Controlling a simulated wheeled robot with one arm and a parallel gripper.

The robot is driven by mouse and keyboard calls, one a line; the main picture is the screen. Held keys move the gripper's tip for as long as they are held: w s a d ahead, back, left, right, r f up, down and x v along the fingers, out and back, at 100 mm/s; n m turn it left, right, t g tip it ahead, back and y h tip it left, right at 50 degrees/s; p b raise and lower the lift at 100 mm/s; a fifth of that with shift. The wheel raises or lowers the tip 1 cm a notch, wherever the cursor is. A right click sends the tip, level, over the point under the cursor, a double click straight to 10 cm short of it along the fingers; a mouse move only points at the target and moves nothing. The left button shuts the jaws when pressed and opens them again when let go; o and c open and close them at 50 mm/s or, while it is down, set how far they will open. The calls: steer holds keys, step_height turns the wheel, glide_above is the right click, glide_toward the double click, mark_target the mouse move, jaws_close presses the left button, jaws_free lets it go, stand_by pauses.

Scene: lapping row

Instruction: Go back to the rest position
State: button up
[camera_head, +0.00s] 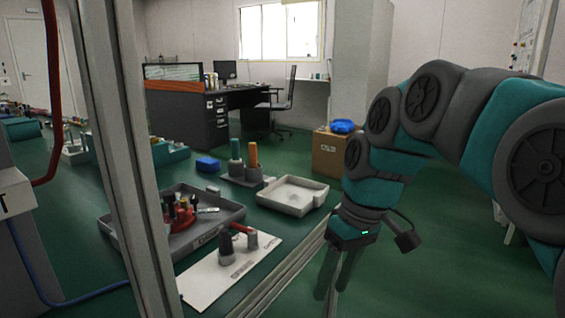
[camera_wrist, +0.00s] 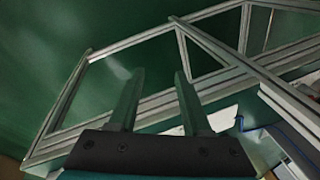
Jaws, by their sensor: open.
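My gripper (camera_head: 336,268) hangs from my teal and grey arm at the right of the head view, fingers pointing down. It is open and empty, in the air past the right front edge of the green bench. In the wrist view the two fingers of my gripper (camera_wrist: 160,100) stand apart with nothing between them. Beyond them show the metal frame and dark green surfaces.
The green bench (camera_head: 75,215) holds a grey tray (camera_head: 215,228) of parts, a white tray (camera_head: 290,196), a white sheet (camera_head: 205,280) with small pieces, and a blue block (camera_head: 207,164). A metal post (camera_head: 125,160) rises in front. A cardboard box (camera_head: 330,155) stands behind.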

steer(key=s+d+f+m+h, duration=0.1)
steer(key=s+d+f+m, duration=0.2)
steer(key=s+f, duration=0.4)
steer(key=s+d+f+m+g+h, duration=0.1)
steer(key=s+d+f+m, duration=0.2)
steer(key=s+f, duration=0.5)
steer(key=s, duration=0.5)
steer(key=shift+d+f+m+h, duration=0.25)
steer(key=shift+f+m+h, duration=0.05)
steer(key=shift+h, duration=0.1)
